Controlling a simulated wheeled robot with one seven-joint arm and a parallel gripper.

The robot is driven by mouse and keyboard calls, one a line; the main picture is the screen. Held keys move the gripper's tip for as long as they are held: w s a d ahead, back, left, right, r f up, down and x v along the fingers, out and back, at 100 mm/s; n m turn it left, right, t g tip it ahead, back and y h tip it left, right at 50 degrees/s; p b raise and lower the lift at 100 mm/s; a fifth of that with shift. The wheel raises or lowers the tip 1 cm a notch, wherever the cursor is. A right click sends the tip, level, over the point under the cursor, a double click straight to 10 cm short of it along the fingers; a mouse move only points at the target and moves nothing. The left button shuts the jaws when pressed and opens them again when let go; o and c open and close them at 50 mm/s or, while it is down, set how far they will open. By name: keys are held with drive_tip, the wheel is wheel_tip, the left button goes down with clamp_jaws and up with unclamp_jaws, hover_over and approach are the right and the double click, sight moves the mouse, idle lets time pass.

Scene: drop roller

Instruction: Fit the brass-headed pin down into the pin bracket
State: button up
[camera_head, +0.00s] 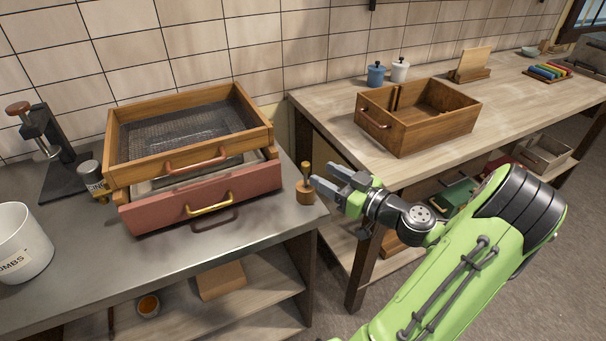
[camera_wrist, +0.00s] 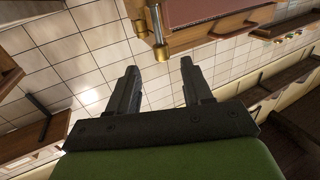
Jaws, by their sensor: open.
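In the head view a pin with a brass head (camera_head: 306,169) stands upright in a small round wooden holder (camera_head: 305,192) at the right end of the metal counter. My gripper (camera_head: 326,178) is open and empty just to the right of the pin, fingers pointing left toward it. I cannot pick out the pin bracket for certain in either view.
Stacked drawers stand on the counter (camera_head: 80,245), a wooden one with a mesh floor (camera_head: 190,161) above a red-fronted one (camera_head: 160,208). A black stand (camera_head: 62,178) and white bucket (camera_head: 22,250) are at left. A wooden box (camera_head: 402,130) is on the right bench.

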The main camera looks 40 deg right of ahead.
sight(309, 168)
drive_tip(key=w, duration=0.4)
drive_tip(key=w+a, duration=0.1)
drive_tip(key=w, duration=0.1)
drive_tip(key=shift+w, duration=0.35)
drive_tip(key=shift+s, duration=0.1)
clamp_jaws()
